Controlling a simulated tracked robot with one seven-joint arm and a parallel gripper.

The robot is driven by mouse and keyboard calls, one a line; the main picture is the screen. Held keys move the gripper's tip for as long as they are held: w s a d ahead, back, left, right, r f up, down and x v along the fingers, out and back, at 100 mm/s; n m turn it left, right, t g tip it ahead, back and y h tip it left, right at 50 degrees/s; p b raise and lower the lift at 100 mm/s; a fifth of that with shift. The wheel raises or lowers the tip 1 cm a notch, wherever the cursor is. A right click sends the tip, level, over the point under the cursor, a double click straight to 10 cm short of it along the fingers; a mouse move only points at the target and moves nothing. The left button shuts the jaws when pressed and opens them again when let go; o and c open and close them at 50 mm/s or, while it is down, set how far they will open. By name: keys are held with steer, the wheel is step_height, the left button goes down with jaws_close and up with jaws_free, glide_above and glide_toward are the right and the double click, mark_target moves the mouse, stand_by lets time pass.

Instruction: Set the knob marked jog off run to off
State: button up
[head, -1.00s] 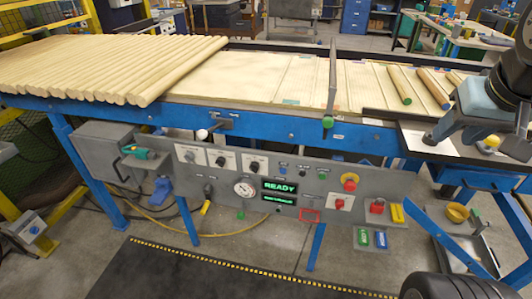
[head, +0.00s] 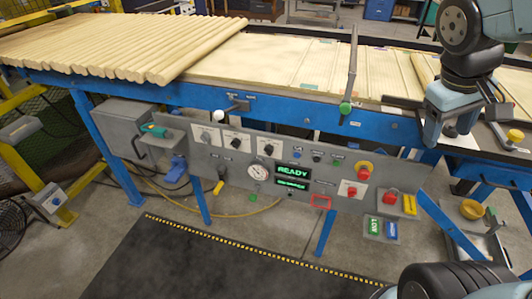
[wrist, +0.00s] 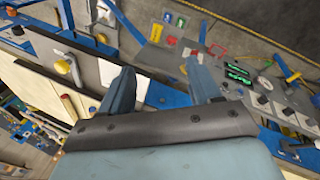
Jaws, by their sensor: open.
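The grey control panel (head: 224,165) hangs on the front of the blue line. Three dark knobs on white label plates sit on its upper left: a left knob (head: 206,137), a middle knob (head: 235,143) and a right knob (head: 268,149). Their lettering is too small to read, so I cannot tell which is marked jog off run. In the wrist view, panel knobs (wrist: 263,99) show at the right, beyond my fingers. My gripper (wrist: 160,85) is open and empty, its two blue-grey fingers apart. In the head view my arm is at the upper right, well away from these knobs.
Wooden rods (head: 120,45) lie on the line. The dark floor mat (head: 200,262) is clear.

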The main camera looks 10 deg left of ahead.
steer(key=w+a+f+n+h, duration=0.5)
steer(key=w+f+n+h, duration=0.1)
steer(key=w+n+h, duration=0.15)
steer(key=n+t+y, duration=0.9)
steer(key=n+t, duration=0.7)
steer(key=n, duration=0.8)
glide_toward(267, 154)
steer(key=shift+n, duration=0.25)
steer(key=w, duration=0.9)
steer(key=shift+w+d, duration=0.25)
steer(key=shift+d, duration=0.1)
